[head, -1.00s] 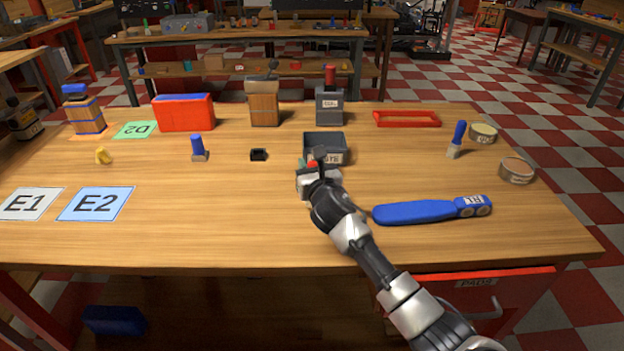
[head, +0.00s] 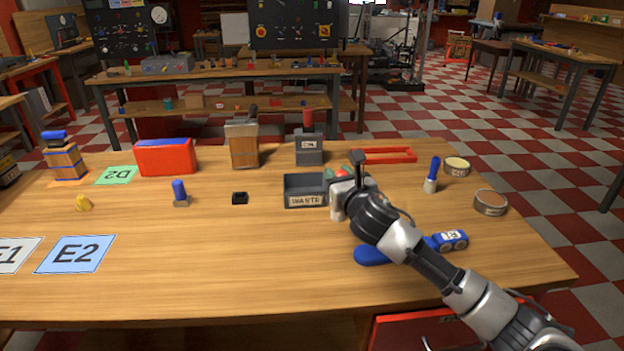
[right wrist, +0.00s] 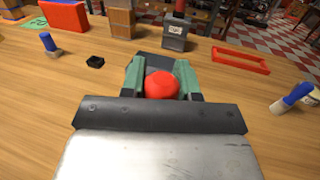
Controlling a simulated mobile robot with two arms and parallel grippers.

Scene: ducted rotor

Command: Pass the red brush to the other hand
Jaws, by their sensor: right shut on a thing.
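My right gripper (head: 341,172) is shut on the red brush (head: 344,174), at the right end of the grey WASTE bin (head: 307,201) in the head view. In the right wrist view, the brush's rounded red end (right wrist: 162,85) shows between the green fingers of the gripper (right wrist: 162,78). The rest of the brush is hidden, so I cannot tell its tilt. My left gripper is in neither view.
A blue tool (head: 372,256) lies partly behind my right arm. A blue-handled brush (head: 432,176), two round tins (head: 490,203) and a red tray (head: 385,156) are on the right. Wooden and grey containers stand at the back. The table's front middle is clear.

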